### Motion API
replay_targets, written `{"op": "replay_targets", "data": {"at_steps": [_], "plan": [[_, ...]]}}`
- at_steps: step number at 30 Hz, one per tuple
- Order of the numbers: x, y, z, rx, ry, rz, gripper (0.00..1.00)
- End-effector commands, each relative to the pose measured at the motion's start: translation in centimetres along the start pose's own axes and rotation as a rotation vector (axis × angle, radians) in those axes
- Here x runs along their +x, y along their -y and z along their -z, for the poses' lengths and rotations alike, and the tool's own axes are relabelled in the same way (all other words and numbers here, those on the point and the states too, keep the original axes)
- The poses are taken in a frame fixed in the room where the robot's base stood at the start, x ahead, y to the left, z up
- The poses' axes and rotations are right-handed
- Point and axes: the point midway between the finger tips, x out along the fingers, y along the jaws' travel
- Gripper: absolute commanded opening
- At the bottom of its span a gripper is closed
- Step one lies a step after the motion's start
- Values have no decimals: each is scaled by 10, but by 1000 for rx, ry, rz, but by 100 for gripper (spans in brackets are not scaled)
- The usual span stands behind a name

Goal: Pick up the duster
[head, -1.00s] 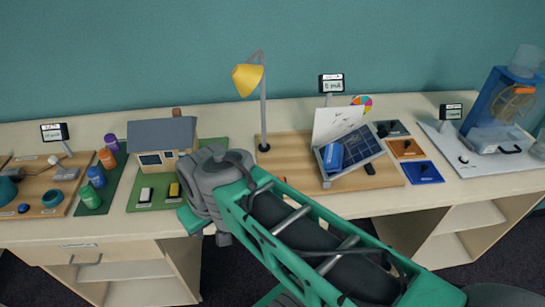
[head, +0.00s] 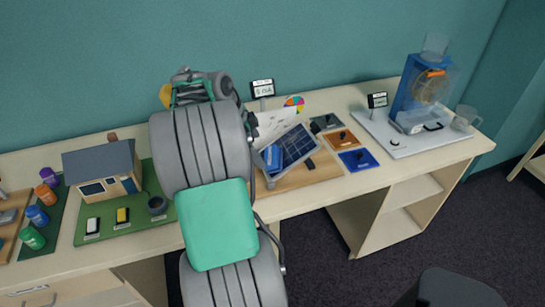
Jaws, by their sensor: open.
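I cannot tell for certain which item is the duster. Two small blocks with dark undersides, one white (head: 92,226) and one yellow (head: 122,215), lie on the green board in front of the model house; either has a duster-like shape. My gripper (head: 192,88) is at the far end of my raised arm, near the back wall, above the bench and right of the house. It is open, seen from behind and partly hidden by my own wrist. It is well apart from both blocks.
The model house (head: 103,172) and a dark cup (head: 157,204) share the green board (head: 140,233). Colored jars (head: 37,215) stand left. Right are a solar panel (head: 296,146), colored tiles (head: 341,138) and a blue fan rig (head: 407,88). A yellow lamp (head: 165,96) is mostly hidden behind my arm.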

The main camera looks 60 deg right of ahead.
Motion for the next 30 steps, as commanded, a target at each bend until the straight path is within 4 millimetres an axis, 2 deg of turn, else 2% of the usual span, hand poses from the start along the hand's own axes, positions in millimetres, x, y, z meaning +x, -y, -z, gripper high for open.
{"op": "replay_targets", "data": {"at_steps": [1,4,11,18,25,30], "plan": [[3,4,11,96,-16,-7,100],[9,8,24,218,-37,-13,100],[39,7,26,229,-38,-14,100],[78,6,26,227,-37,-11,100],[83,6,24,225,-35,-9,100],[83,6,24,225,-35,-9,87]]}}
